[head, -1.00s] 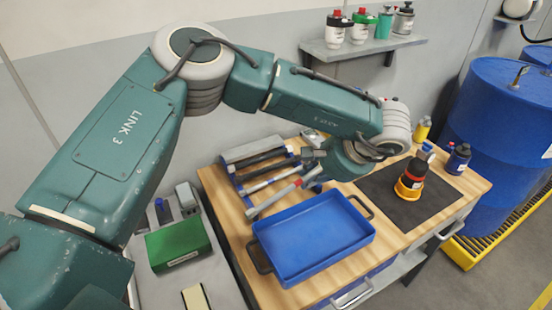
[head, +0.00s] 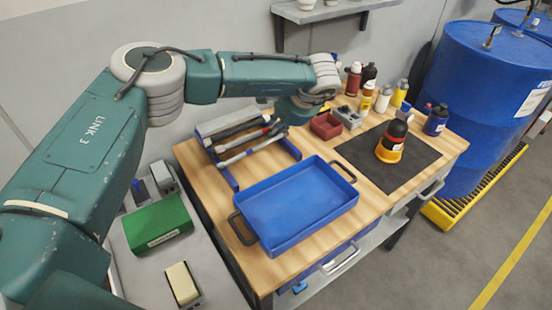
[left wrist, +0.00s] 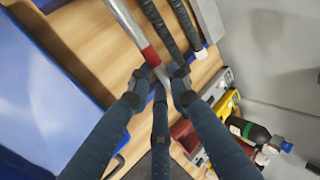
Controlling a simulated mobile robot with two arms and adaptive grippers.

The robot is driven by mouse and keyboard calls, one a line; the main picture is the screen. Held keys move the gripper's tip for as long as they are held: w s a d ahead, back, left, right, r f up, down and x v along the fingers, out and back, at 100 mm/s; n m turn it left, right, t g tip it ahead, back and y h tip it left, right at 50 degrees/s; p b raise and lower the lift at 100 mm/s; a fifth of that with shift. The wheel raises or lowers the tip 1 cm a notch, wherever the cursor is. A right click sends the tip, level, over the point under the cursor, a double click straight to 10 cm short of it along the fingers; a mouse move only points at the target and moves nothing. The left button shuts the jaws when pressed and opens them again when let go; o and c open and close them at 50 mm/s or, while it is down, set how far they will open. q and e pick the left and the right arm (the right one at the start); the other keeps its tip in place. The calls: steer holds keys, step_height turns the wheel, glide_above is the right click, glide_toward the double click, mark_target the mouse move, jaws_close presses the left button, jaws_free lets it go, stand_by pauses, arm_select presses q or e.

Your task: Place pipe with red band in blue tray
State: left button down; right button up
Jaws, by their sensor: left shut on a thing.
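The light grey pipe with the red band (left wrist: 148,55) shows in the left wrist view, slanting down into my gripper. My left gripper (left wrist: 160,90) is shut on this pipe just past the band. In the head view my left gripper (head: 276,123) is at the right end of the pipe rack and partly hidden by my arm. A light pipe (head: 248,150) lies along the rack's near side there. The blue tray (head: 340,207) stands on the bench in front of the rack and is empty. My right gripper is not in view.
Two dark pipes (left wrist: 172,25) lie beside the held pipe. A red bin (head: 326,126) and several bottles stand right of the gripper. A black and orange object (head: 391,143) stands on the dark mat (head: 420,172). A green box (head: 155,222) is at left.

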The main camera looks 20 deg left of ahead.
arm_select(q)
step_height(320, 180, down, 8)
steer(key=b, duration=0.5)
steer(key=shift+f, duration=0.1)
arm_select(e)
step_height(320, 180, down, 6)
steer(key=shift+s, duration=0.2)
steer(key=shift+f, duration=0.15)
arm_select(q)
steer(key=c, duration=1.6)
jaws_free()
